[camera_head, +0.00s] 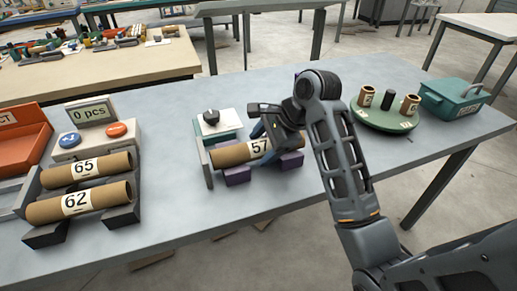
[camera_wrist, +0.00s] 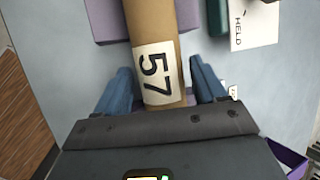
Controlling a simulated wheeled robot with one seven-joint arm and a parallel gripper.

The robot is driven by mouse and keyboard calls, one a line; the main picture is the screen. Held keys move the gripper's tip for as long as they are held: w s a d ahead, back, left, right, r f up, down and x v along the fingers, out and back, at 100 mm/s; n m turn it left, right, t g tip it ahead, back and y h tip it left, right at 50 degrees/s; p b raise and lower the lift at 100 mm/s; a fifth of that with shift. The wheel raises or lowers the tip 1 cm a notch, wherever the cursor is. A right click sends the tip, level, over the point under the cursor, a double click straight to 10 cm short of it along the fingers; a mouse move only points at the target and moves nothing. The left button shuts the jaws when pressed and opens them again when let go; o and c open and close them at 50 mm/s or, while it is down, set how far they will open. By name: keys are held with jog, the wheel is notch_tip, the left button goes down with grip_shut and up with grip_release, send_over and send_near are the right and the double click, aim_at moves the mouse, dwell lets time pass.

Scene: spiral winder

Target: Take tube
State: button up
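A brown cardboard tube labelled 57 (camera_head: 232,154) lies across purple supports (camera_head: 237,176) in the middle of the table. My gripper (camera_head: 268,141) is at the tube's right part, over its label. In the wrist view the tube (camera_wrist: 155,35) runs between the two blue fingers (camera_wrist: 156,90). The fingers are spread, with a gap on each side of the tube. Two more tubes, labelled 65 (camera_head: 87,169) and 62 (camera_head: 80,201), lie on a dark rack at the left. The right end of tube 57 is partly hidden by my arm.
A counter box reading 0 pcs (camera_head: 92,112) with two buttons and an orange bin (camera_head: 22,139) stand at the left. A green round plate (camera_head: 385,119) with small tubes and a teal box (camera_head: 452,98) are at the right. A white HELD card (camera_wrist: 254,22) lies near tube 57.

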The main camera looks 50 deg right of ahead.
jog(key=c, duration=0.9)
